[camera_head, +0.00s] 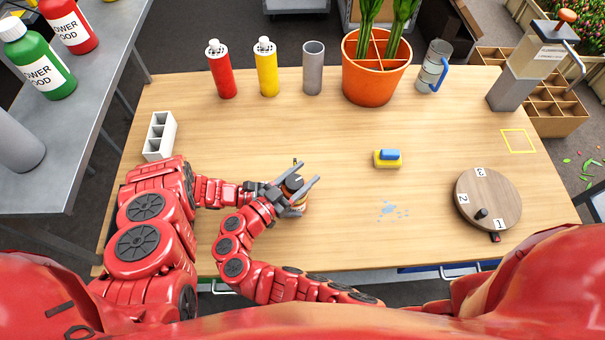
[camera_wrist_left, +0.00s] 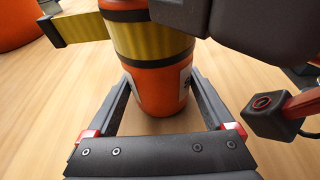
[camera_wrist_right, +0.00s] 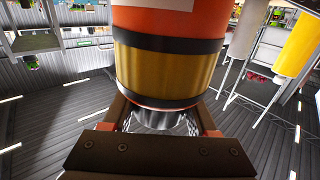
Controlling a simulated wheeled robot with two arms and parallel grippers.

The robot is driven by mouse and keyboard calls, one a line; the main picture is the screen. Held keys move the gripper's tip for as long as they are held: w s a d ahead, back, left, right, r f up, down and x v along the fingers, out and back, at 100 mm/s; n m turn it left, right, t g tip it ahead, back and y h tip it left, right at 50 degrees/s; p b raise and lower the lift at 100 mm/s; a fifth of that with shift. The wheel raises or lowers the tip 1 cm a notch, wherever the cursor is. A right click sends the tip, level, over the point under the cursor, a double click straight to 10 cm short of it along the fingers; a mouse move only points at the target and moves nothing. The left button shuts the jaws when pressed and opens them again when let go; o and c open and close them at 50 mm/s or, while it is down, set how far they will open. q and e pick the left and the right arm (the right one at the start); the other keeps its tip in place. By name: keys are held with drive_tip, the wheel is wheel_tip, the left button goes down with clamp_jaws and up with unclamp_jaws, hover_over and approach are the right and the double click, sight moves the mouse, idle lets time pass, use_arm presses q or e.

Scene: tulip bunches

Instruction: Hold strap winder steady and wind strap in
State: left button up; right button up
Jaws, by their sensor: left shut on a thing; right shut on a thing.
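The strap winder, an orange cylinder with a yellow band and dark rings, stands upright on the table in the left wrist view (camera_wrist_left: 155,85). In the head view it is mostly hidden under my grippers. A short length of yellow strap (camera_wrist_left: 78,28) with a dark end tab sticks out from its side. My left gripper (camera_wrist_left: 158,100) is shut around the winder's lower body. My right gripper (camera_wrist_right: 160,118) is above, shut on the metallic knob (camera_wrist_right: 158,117) at the winder's top. In the head view both grippers meet there, the right one (camera_head: 295,182) uppermost.
A yellow-blue sponge (camera_head: 387,158), blue spots (camera_head: 393,210) and a round wooden turntable (camera_head: 488,200) lie to the right. Red (camera_head: 221,70) and yellow (camera_head: 266,68) bottles, a grey cylinder (camera_head: 313,68), an orange pot (camera_head: 376,80) and a mug (camera_head: 434,66) line the back. A white rack (camera_head: 160,137) stands left.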

sight(289, 191)
drive_tip(key=o, duration=1.4)
drive_tip(key=shift+a, duration=0.1)
drive_tip(key=v, duration=0.5)
drive_tip(key=shift+s+f, duration=0.1)
drive_tip(key=shift+s, duration=0.05)
drive_tip(key=shift+s+a+f, duration=0.15)
drive_tip(key=shift+s+a, duration=0.1)
drive_tip(key=shift+s, duration=0.15)
drive_tip(key=shift+s+a+r, duration=0.25)
drive_tip(key=shift+s+a, duration=0.05)
drive_tip(key=shift+a, duration=0.3)
